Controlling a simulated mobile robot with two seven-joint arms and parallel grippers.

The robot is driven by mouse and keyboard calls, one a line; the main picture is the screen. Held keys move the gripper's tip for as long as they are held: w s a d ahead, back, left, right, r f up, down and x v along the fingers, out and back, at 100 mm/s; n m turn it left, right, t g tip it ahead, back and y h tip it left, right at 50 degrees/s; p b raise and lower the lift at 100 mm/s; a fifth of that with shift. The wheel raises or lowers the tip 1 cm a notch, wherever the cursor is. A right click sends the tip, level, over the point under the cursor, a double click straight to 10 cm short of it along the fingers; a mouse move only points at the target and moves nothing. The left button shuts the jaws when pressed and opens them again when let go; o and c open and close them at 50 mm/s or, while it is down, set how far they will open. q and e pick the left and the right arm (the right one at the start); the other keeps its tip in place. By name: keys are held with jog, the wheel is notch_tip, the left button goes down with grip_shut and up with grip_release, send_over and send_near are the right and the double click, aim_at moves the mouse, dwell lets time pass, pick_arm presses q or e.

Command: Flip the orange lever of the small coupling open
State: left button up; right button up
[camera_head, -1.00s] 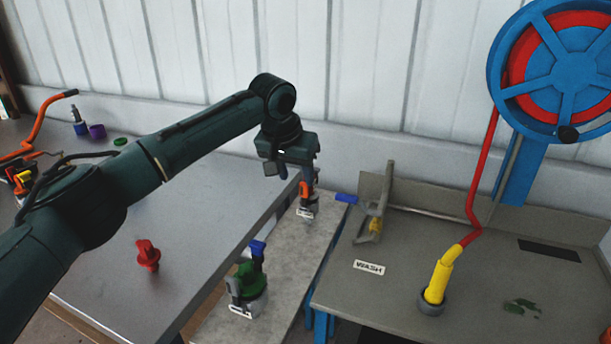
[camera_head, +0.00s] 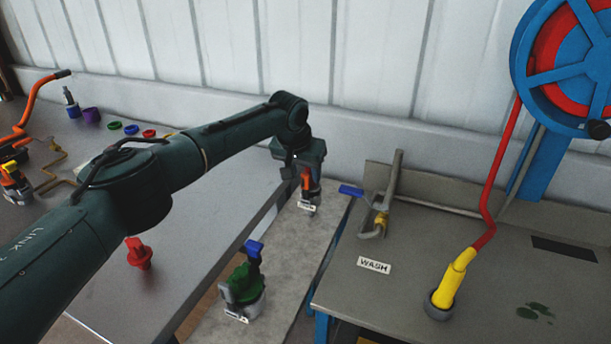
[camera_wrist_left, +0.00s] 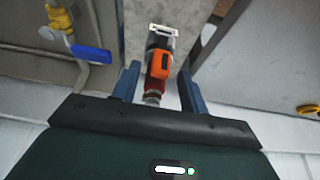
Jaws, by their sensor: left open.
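The small coupling (camera_head: 309,194) stands at the far end of the narrow grey board, with a white label at its base. Its orange lever (camera_head: 306,180) shows just below my left gripper (camera_head: 299,172). In the left wrist view, the orange lever (camera_wrist_left: 160,64) and the coupling's red part (camera_wrist_left: 155,86) lie between the two blue fingers of my open left gripper (camera_wrist_left: 157,80). The fingers are apart, with a gap on each side. I cannot tell whether they are level with the lever. My right gripper is not in view.
A green coupling with a blue lever (camera_head: 243,284) stands nearer on the same board (camera_head: 283,244). A pipe with a yellow valve and blue handle (camera_head: 381,222) stands close on the right. A red knob (camera_head: 138,252) is on the left table. The wall is behind.

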pick_arm(q)
jog(key=shift+x, duration=1.2)
jog(key=shift+c, duration=0.3)
grip_shut()
